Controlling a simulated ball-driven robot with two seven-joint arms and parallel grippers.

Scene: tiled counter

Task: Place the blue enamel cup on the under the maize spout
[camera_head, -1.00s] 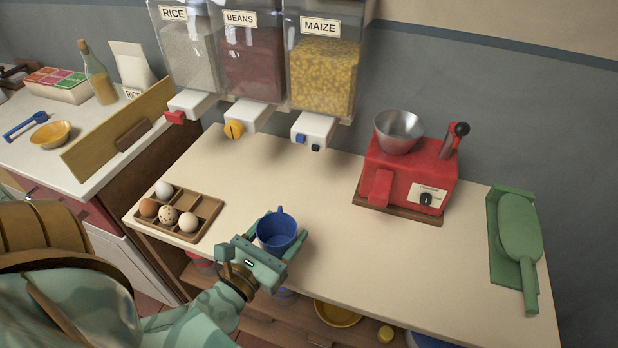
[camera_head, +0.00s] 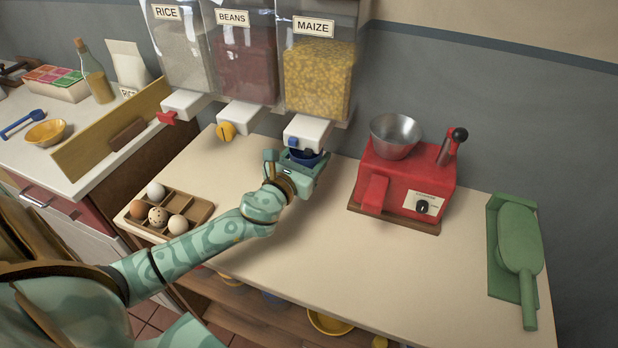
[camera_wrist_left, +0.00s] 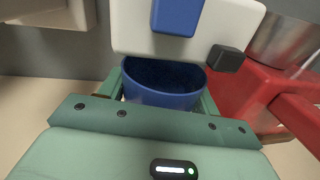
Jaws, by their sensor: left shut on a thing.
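The blue enamel cup (camera_head: 304,157) is directly below the white maize spout (camera_head: 308,132), mostly hidden behind my left gripper (camera_head: 305,170) in the head view. In the left wrist view the cup (camera_wrist_left: 162,84) is upright and looks empty inside, between the green fingers of my left gripper (camera_wrist_left: 160,95), which is shut on it. The maize spout (camera_wrist_left: 185,30), with its blue lever and dark knob, overlaps the cup's far rim in that view. I cannot tell whether the cup touches the counter. My right gripper is not in view.
A red machine with a metal bowl (camera_head: 397,135) stands right of the spout. A wooden tray with several eggs (camera_head: 190,208) is at the left, beside my arm. A green scoop (camera_head: 519,235) is at the far right. The counter's middle (camera_head: 340,245) is clear.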

